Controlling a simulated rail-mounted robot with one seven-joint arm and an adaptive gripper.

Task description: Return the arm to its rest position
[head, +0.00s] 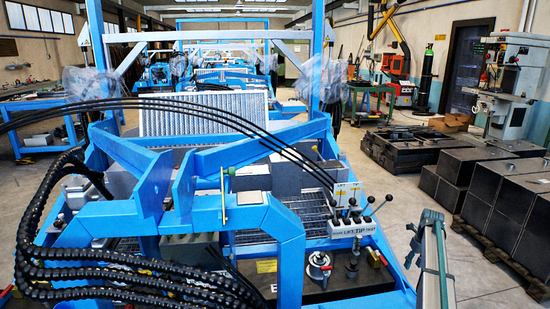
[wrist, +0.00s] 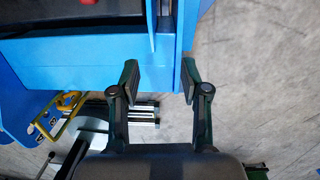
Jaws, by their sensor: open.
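My gripper (wrist: 159,74) shows in the wrist view with its two dark green fingers apart and nothing between them. It hangs over the edge of a blue beam (wrist: 85,62) and the grey floor (wrist: 255,75). I cannot tell its height above them.
The blue machine frame (head: 255,222) fills the middle of the head view, with a lever block (head: 352,228) at its right. Black blocks (head: 500,195) stand on the right. Free floor (head: 395,195) lies between.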

